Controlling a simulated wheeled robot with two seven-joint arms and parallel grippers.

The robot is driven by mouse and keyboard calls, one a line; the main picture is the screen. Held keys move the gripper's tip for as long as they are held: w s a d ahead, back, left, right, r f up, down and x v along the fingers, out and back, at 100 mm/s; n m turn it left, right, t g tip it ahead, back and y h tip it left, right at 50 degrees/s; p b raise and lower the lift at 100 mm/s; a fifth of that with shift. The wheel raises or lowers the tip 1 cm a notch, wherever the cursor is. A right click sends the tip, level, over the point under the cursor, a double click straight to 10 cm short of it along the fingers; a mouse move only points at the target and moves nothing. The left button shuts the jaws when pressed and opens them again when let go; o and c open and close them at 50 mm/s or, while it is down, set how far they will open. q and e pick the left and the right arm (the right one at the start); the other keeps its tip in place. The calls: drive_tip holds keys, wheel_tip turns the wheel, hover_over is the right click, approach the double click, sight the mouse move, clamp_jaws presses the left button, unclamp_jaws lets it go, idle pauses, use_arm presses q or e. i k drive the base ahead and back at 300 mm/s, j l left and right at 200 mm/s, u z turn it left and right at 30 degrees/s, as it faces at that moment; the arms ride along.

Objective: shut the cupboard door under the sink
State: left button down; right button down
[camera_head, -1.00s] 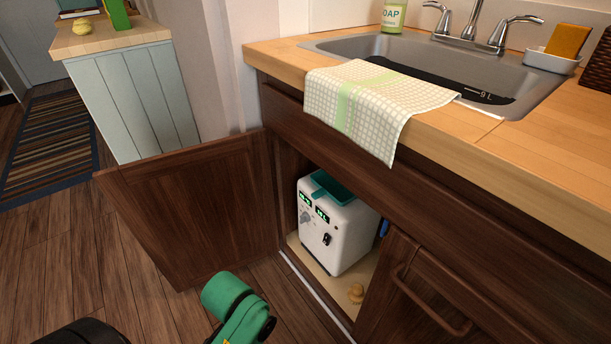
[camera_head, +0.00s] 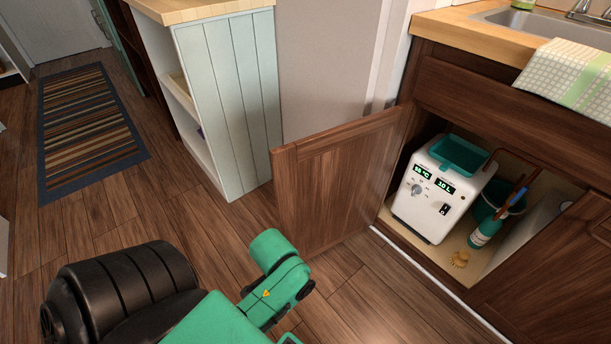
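The cupboard door (camera_head: 335,185) is dark brown wood and stands wide open, swung out to the left of the opening under the sink. Its hinged edge is by the left side of the cupboard (camera_head: 420,88), and its free edge points left into the room. The opening shows a pale floor inside. A green and black arm of mine is at the bottom, in front of the door's lower free corner; I cannot tell whether it touches the door. No fingertips of either gripper show.
A pale slatted cabinet (camera_head: 235,105) stands behind the door. A striped rug (camera_head: 88,125) lies at the left. A towel (camera_head: 575,78) hangs from the counter.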

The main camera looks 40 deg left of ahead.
sight(330, 185)
drive_tip(key=j+z, duration=0.2)
drive_tip(key=j, duration=0.25)
drive_tip(key=k+j+z, duration=0.15)
drive_tip(key=j, duration=0.25)
drive_tip(key=k+j+z, duration=0.2)
drive_tip(key=j, duration=0.2)
drive_tip(key=k+j+z, duration=0.2)
drive_tip(key=j, duration=0.2)
drive_tip(key=k+j+z, duration=0.15)
drive_tip(key=j, duration=0.25)
drive_tip(key=i+j+z, duration=0.15)
drive_tip(key=j, duration=0.4)
drive_tip(key=j+z, duration=0.2)
drive_tip(key=j, duration=0.4)
drive_tip(key=i+j+z, duration=0.15)
drive_tip(key=j, duration=0.45)
drive_tip(key=k, duration=0.2)
